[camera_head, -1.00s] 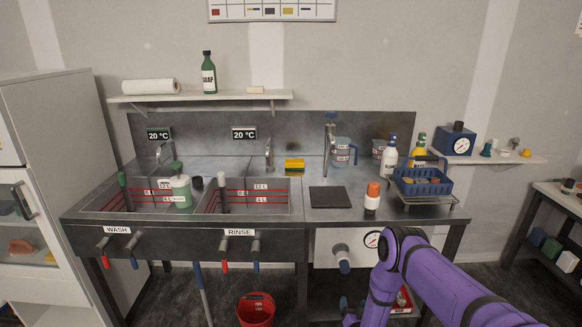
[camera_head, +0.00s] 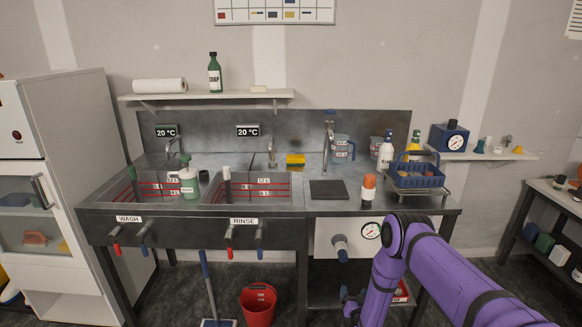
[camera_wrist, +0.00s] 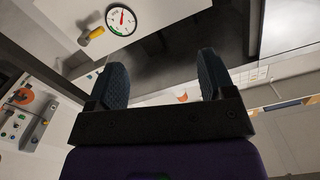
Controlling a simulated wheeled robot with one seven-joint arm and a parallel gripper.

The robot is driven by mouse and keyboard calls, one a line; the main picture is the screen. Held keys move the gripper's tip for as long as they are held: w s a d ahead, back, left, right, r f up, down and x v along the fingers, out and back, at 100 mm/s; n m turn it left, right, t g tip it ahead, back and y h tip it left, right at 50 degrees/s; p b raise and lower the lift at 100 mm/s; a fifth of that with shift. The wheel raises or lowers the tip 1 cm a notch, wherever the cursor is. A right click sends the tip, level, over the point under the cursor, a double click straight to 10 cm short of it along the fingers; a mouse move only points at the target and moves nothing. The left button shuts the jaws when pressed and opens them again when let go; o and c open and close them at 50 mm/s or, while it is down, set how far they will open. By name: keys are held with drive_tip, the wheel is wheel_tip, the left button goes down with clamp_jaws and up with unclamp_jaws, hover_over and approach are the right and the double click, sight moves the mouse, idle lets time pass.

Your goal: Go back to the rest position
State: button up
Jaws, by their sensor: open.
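My gripper (camera_wrist: 163,83) shows in the wrist view with its two dark fingers spread apart and nothing between them. In the head view my purple arm reaches in from the lower right, below the front edge of the steel bench (camera_head: 275,209). The fingers are hard to make out there, low in front of the bench. The gripper holds nothing and is apart from the things on the worktop.
The bench has a wash sink (camera_head: 122,192) and a rinse sink (camera_head: 281,205). A blue basket (camera_head: 417,178) and an orange-capped bottle (camera_head: 368,194) stand on its right part. A red bucket (camera_head: 258,308) stands on the floor. A white cabinet (camera_head: 83,120) is at left.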

drive_tip(key=w+r+g, duration=0.1)
drive_tip(key=w+r, duration=0.2)
drive_tip(key=r, duration=0.5)
drive_tip(key=w+r+n+g, duration=0.1)
drive_tip(key=w+r, duration=0.3)
drive_tip(key=r, duration=0.5)
drive_tip(key=w+r+g, duration=0.1)
drive_tip(key=w+r, duration=0.2)
drive_tip(key=r, duration=0.5)
drive_tip(key=s+d+r+n+g, duration=0.1)
drive_tip(key=s+r, duration=0.2)
drive_tip(key=r, duration=0.9)
drive_tip(key=s+d+r+g, duration=0.1)
drive_tip(key=s+r+g, duration=0.15)
drive_tip(key=r, duration=0.85)
drive_tip(key=s+d+r+g, duration=0.1)
drive_tip(key=s+d+r, duration=0.1)
drive_tip(key=s+r, duration=0.75)
drive_tip(key=s+d+r+g, duration=0.1)
drive_tip(key=s+r+g, duration=0.1)
drive_tip(key=s+r, duration=0.75)
drive_tip(key=s+d+n+g, duration=0.1)
drive_tip(key=s+d+g, duration=0.1)
drive_tip(key=s, duration=2.7)
drive_tip(key=shift+s+f+g, duration=0.35)
drive_tip(key=shift+s+g, duration=0.05)
drive_tip(key=shift+g, duration=0.05)
